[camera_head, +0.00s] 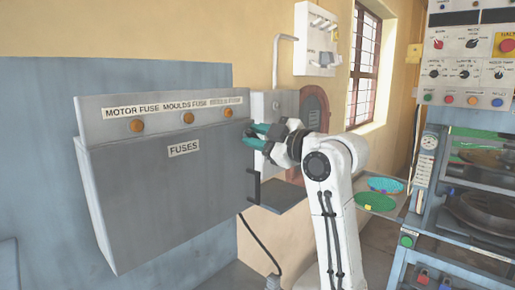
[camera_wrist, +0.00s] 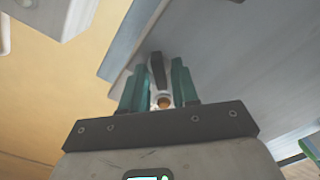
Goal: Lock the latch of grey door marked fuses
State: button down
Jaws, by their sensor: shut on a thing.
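The grey door (camera_head: 170,205) carries a FUSES label (camera_head: 184,148) and covers the front of a wall cabinet at the left. My gripper (camera_head: 256,138) is at the door's upper right edge, its teal fingers pointing left towards it. In the wrist view, a dark latch lever (camera_wrist: 158,70) stands between the two teal fingers of my gripper (camera_wrist: 157,85), with a small brass part below it. The fingers are shut on the lever. In the head view the latch is hidden behind the fingers. A black handle (camera_head: 253,187) is lower on the door's right edge.
A grey panel with amber lamps (camera_head: 188,117) sits above the door. A white switch box (camera_head: 316,40) is on the yellow wall. A press with a control panel (camera_head: 468,60) stands at the right, and a tray with green and blue discs (camera_head: 384,185) sits beside it.

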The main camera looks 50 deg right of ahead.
jog(key=n+b, duration=0.2)
jog(key=n, duration=0.1)
jog(key=n+b, duration=0.1)
jog(key=shift+f+n+b, duration=0.25)
jog(key=shift+n+b, duration=0.05)
jog(key=shift+b, duration=0.05)
jog(key=shift+a+n+b, duration=0.1)
jog(key=shift+n+b, duration=1.35)
jog(key=shift+n, duration=0.45)
jog(key=shift+r, duration=0.1)
jog(key=c, duration=1.2)
grip_release()
jog(key=shift+o, duration=0.2)
jog(key=s+b, duration=0.1)
jog(key=s, duration=0.9)
jog(key=shift+s, duration=0.4)
